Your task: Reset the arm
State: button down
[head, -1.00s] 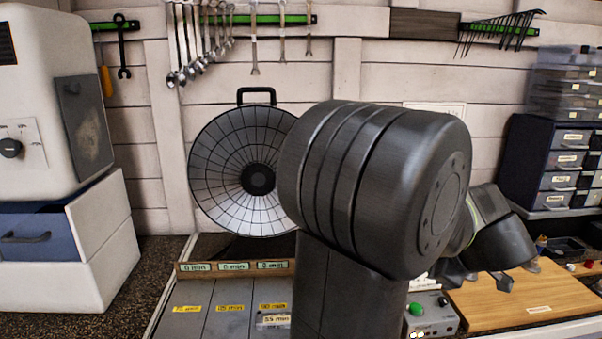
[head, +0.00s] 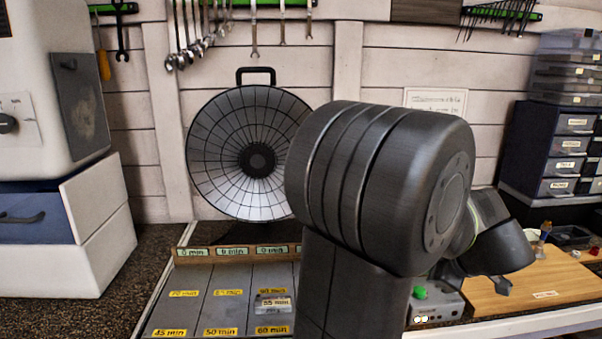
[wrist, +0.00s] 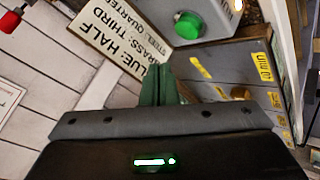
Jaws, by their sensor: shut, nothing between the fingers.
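My gripper (wrist: 160,88) shows in the wrist view as two green fingers pressed together, with nothing between them. Behind the fingers is a sign (wrist: 118,32) with lettering that includes "BLUE: HALF", partly covered by the fingers. In the head view my own dark arm fills the middle and right foreground, bent over with its far end toward the wooden board (head: 530,285).
A grey box with a green button (head: 420,293) stands beside the arm, left of the board. A tray with minute labels (head: 225,290) lies at front left, before a round ribbed dish (head: 230,150). Drawer units (head: 560,150) stand at right, a white machine (head: 50,90) at left.

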jog(key=shift+f+b, duration=0.25)
jog(key=shift+b, duration=1)
notch_tip(320, 180, up, 2)
jog(key=shift+f+p, duration=0.5)
jog(key=shift+p, duration=1.25)
jog(key=p, duration=0.3)
